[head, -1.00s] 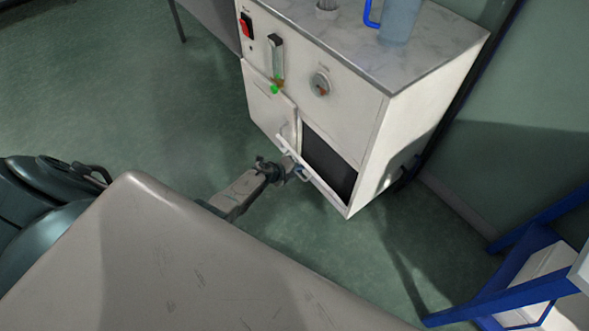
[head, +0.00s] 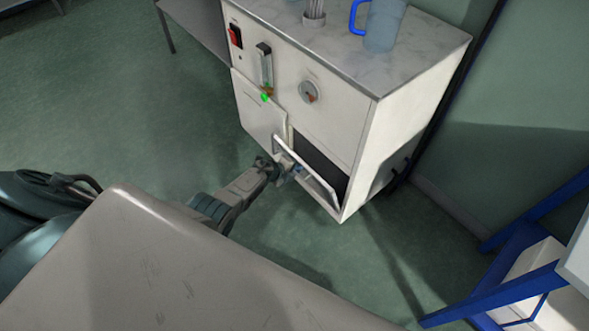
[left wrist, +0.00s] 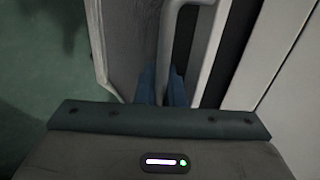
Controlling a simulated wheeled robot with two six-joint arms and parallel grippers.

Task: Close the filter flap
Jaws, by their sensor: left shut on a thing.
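The filter flap (head: 312,176) is a white-edged panel low on the front of a white cabinet (head: 410,110). It stands partly open, tilted outward, with the dark opening (head: 322,166) showing behind it. My left gripper (head: 291,170) is at the left end of the flap. In the left wrist view the gripper (left wrist: 162,88) is shut on the flap's grey bar handle (left wrist: 169,45), and the flap's panel (left wrist: 127,40) shows beside it. My right gripper is not in view.
A closed white panel (head: 258,108) is left of the opening. A dial (head: 308,92), a flow gauge (head: 264,65) and a red switch (head: 235,36) are above. A jug (head: 384,24) stands on top. A blue-framed rack (head: 525,250) is at right. Green floor lies clear at left.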

